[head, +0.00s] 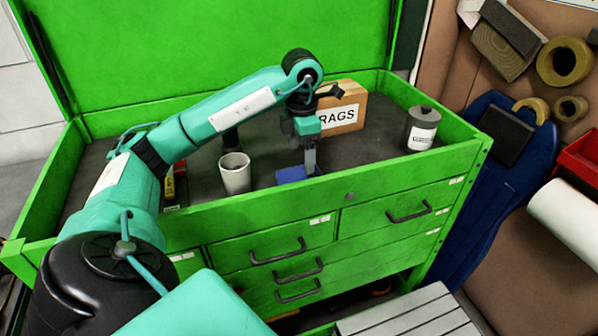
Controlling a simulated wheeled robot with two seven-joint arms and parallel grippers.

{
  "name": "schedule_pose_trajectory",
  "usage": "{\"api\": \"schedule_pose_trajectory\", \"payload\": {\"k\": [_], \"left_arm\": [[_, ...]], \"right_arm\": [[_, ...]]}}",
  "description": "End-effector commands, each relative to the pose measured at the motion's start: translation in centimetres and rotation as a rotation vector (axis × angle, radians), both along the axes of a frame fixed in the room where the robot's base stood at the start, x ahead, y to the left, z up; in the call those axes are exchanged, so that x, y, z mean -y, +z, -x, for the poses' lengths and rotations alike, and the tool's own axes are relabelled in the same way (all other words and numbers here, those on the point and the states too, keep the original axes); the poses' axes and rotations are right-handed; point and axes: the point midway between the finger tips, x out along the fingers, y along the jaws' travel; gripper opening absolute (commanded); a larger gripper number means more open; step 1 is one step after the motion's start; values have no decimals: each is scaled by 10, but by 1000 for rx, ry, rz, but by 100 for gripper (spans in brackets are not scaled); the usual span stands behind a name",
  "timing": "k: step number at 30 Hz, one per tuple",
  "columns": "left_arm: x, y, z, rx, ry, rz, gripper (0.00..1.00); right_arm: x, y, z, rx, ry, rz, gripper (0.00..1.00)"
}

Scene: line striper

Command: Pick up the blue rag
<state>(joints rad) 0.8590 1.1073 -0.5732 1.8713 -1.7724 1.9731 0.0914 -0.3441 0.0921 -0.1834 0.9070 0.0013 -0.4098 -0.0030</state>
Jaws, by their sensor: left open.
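The blue rag (291,174) lies in the open top tray of the green tool chest (265,231), near its front wall. My left gripper (310,168) points down right at the rag, with its fingertips at or just above the rag's right part. It is open; whether the fingers touch the cloth I cannot tell. The front wall and the gripper hide part of the rag. A box marked RAGS (345,112) stands behind the gripper. My right gripper is not in view.
A light grey cup (235,174) stands left of the rag. A grey lidded canister (422,130) stands at the tray's right end. The raised green lid (200,45) closes off the back. Tray floor between box and canister is clear.

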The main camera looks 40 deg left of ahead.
Motion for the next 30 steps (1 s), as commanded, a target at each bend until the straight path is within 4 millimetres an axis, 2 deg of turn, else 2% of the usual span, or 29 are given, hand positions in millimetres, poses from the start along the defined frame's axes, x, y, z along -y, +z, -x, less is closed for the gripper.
{"api": "schedule_pose_trajectory", "payload": {"k": [5, 9, 16, 25, 26, 30], "left_arm": [[-1, -9, 1, -3, 0, -1, 85], [-3, -24, 4, -4, 1, 0, 85], [-4, -50, 5, -2, 0, 0, 85], [-4, -54, 4, 0, 0, -1, 85], [-4, -54, 4, 0, 0, -1, 81], [-4, -54, 4, 0, 0, 0, 53]], "right_arm": [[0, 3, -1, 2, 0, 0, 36], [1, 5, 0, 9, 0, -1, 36], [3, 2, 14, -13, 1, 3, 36], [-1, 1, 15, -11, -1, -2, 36], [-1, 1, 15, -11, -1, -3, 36], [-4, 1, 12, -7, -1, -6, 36]]}}
